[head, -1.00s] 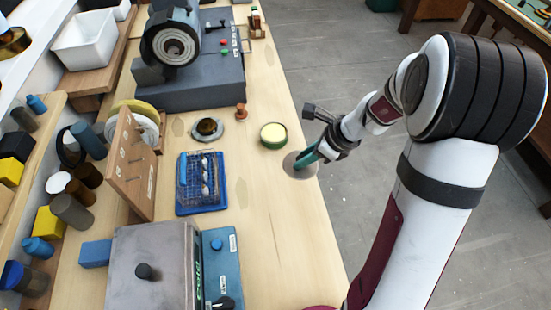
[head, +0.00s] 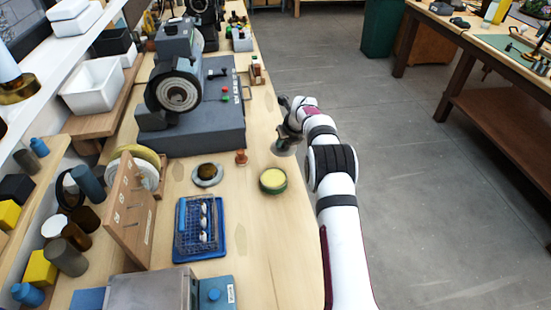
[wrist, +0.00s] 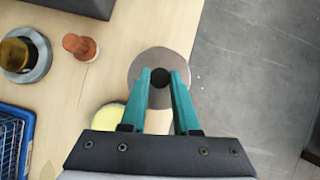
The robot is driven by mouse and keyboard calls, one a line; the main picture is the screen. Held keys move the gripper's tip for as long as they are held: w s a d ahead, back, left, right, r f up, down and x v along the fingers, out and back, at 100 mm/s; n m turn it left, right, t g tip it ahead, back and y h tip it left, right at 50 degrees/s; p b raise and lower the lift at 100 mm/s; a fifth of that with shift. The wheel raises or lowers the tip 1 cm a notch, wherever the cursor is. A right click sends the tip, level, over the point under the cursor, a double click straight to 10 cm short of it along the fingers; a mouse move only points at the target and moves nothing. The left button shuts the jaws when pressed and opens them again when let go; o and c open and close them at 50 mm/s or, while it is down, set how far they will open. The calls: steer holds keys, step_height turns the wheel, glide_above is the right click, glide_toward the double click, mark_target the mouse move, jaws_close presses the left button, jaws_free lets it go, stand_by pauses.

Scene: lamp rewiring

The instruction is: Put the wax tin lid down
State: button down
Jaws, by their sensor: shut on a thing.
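The wax tin lid is a flat grey-brown disc with a dark knob; it shows in the wrist view (wrist: 147,65) and partly under my gripper in the head view (head: 286,148). My gripper (wrist: 160,77) has its teal fingers shut on the knob, with the disc level beyond the fingertips. The lid is by the bench's right edge and overlaps the grey floor in the wrist view. I cannot tell whether it touches the bench. The open green wax tin (head: 273,181) with yellow wax stands nearer and slightly left; it is partly hidden by my gripper in the wrist view (wrist: 108,117).
An orange-brown peg-like piece (head: 241,157) and a grey dish with a brown-gold centre (head: 207,175) stand left of the lid. A dark grey machine (head: 195,130) stands behind them. A blue tray (head: 218,247) lies nearer. Bare bench (head: 265,225) lies in front of the tin.

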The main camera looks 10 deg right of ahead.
mark_target(279, 149)
steer(key=shift+w+a+f, duration=0.65)
steer(key=shift+a+f, duration=0.15)
steer(key=shift+a, duration=0.15)
steer(key=shift+f, duration=1.9)
steer(key=c, duration=0.7)
jaws_free()
steer(key=shift+f, duration=0.15)
steer(key=shift+o, duration=0.2)
